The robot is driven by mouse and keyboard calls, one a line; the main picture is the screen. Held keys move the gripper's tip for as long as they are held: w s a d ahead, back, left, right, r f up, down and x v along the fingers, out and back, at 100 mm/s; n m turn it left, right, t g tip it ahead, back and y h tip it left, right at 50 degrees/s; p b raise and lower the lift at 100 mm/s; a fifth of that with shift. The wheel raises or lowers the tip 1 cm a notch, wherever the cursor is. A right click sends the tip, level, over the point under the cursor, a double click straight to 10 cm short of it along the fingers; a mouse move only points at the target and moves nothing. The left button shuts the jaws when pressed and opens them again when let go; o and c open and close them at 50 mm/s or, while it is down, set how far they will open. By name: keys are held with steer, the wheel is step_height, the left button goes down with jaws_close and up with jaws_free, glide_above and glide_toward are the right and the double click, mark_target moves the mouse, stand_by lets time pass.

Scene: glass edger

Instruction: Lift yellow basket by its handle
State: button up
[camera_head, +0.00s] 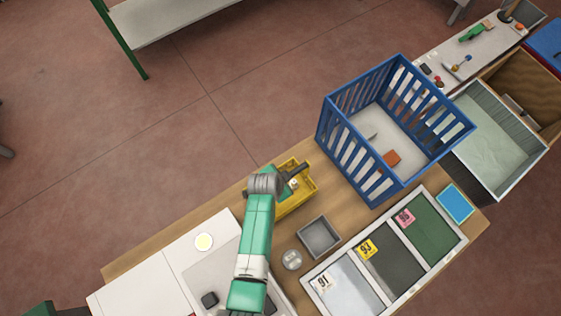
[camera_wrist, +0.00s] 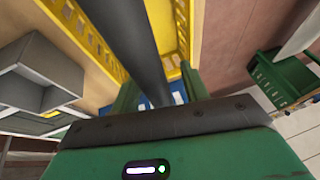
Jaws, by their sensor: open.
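The yellow basket (camera_head: 308,194) stands on the wooden table, partly hidden by my arm in the head view. Its yellow walls (camera_wrist: 180,22) also show in the wrist view. Its dark handle (camera_head: 298,169) crosses above it. In the wrist view the handle (camera_wrist: 137,42) is a thick dark bar running from the top edge down to my gripper (camera_wrist: 156,97). My gripper is open, with one green finger on each side of the bar. I cannot tell whether either finger touches it. In the head view my gripper (camera_head: 286,188) is over the basket, mostly hidden behind my wrist.
A tall blue slatted crate (camera_head: 385,183) stands to the right of the basket. A small grey tray (camera_head: 320,237) and a round metal item (camera_head: 291,260) are close by. Numbered glass panels (camera_head: 390,257) lie at lower right. Open floor lies beyond the table's back edge.

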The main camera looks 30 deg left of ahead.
steer(key=shift+f, duration=0.3)
stand_by(0.4)
steer(key=shift+r, duration=0.1)
jaws_close()
